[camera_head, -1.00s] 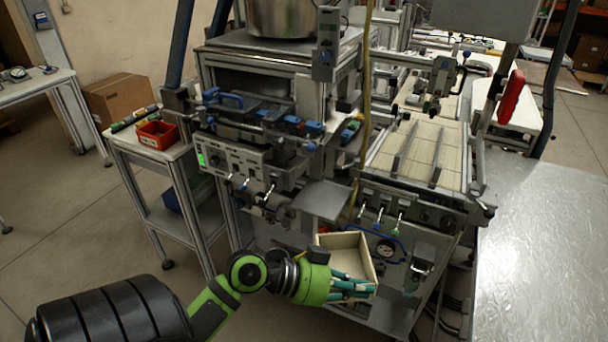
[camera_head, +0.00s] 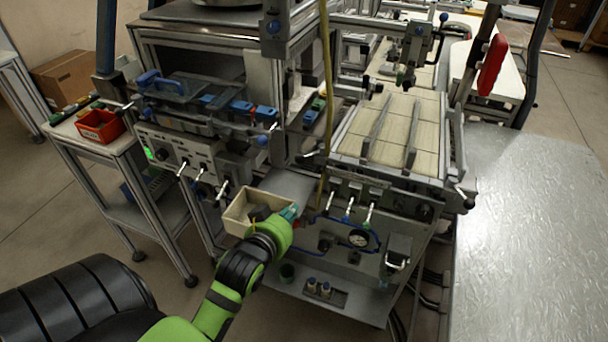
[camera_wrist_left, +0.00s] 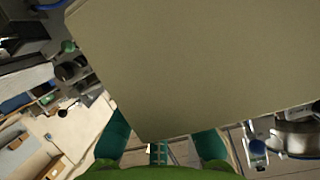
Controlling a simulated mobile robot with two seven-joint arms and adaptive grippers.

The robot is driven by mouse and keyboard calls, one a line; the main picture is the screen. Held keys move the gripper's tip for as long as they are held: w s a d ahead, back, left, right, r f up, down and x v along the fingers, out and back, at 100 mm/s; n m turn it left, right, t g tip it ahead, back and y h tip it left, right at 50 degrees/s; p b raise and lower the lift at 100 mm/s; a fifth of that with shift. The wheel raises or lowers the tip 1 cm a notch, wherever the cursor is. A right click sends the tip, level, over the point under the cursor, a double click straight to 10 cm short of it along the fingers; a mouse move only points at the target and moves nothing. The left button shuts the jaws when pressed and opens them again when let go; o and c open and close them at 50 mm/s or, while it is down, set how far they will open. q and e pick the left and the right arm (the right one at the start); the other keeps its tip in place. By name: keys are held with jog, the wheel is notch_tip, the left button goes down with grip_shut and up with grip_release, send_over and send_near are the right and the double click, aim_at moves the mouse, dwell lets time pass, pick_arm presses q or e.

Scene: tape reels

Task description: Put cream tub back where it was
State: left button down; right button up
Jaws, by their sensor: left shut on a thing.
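The cream tub (camera_head: 240,212) is an open, box-shaped container, held in the air in front of the machine. Its wall fills much of the left wrist view (camera_wrist_left: 190,60). My left gripper (camera_head: 290,213) is shut on the tub at its near right side. In the left wrist view the green fingers (camera_wrist_left: 160,148) show at the tub's lower edge. The tub is beside a flat grey metal plate (camera_head: 290,186) on the machine's front; I cannot tell whether they touch. My right gripper is not in view.
A red bin (camera_head: 100,126) sits on the side cart (camera_head: 75,138) at left. The machine's front has levers, a gauge (camera_head: 359,239) and a blue hose close to my gripper. A slatted conveyor bed (camera_head: 392,135) lies behind. A broad metal surface (camera_head: 530,240) at right is clear.

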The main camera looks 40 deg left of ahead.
pick_arm(q)
jog(key=w, duration=0.3)
jog(key=w+a+p, duration=0.1)
jog(key=w, duration=0.2)
jog(key=w+a, duration=0.1)
jog(key=w, duration=0.1)
jog(key=shift+w+a+p, duration=0.1)
jog(key=shift+w+p, duration=0.25)
jog(key=shift+w, duration=0.05)
jog(key=w, duration=0.2)
jog(key=w+a+p, duration=0.1)
jog(key=w, duration=0.1)
jog(key=shift+r, duration=0.1)
jog(key=shift+w+f+p, duration=0.2)
jog(key=shift+f+p, duration=0.05)
jog(key=shift+p, duration=0.1)
jog(key=shift+f, duration=0.25)
jog(key=shift+s, duration=0.1)
jog(key=shift+f, duration=0.1)
jog(key=c, duration=1.4)
grip_release()
jog(key=shift+o, duration=0.2)
